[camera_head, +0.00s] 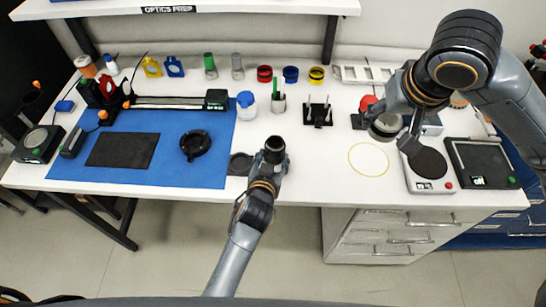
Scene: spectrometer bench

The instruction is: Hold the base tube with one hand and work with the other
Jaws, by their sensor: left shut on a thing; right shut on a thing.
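My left gripper (270,163) is in the middle at the front of the bench. It is shut on a short dark tube (274,144), which looks like the base tube. The tube stands about upright with its open end up, and its lower part is hidden by the gripper. My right gripper (408,132) is over the right side of the bench. It is shut on a round, pale grey and dark part (385,126), partly covered by the fingers. The two held things are well apart.
A yellow ring outline (368,160) marks the white top between the grippers. A scale with a dark round plate (429,163) lies below my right gripper. A black ring-shaped part (195,144) lies on the blue mat (150,179). Pen cup (278,104) and coloured rings (290,74) stand behind.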

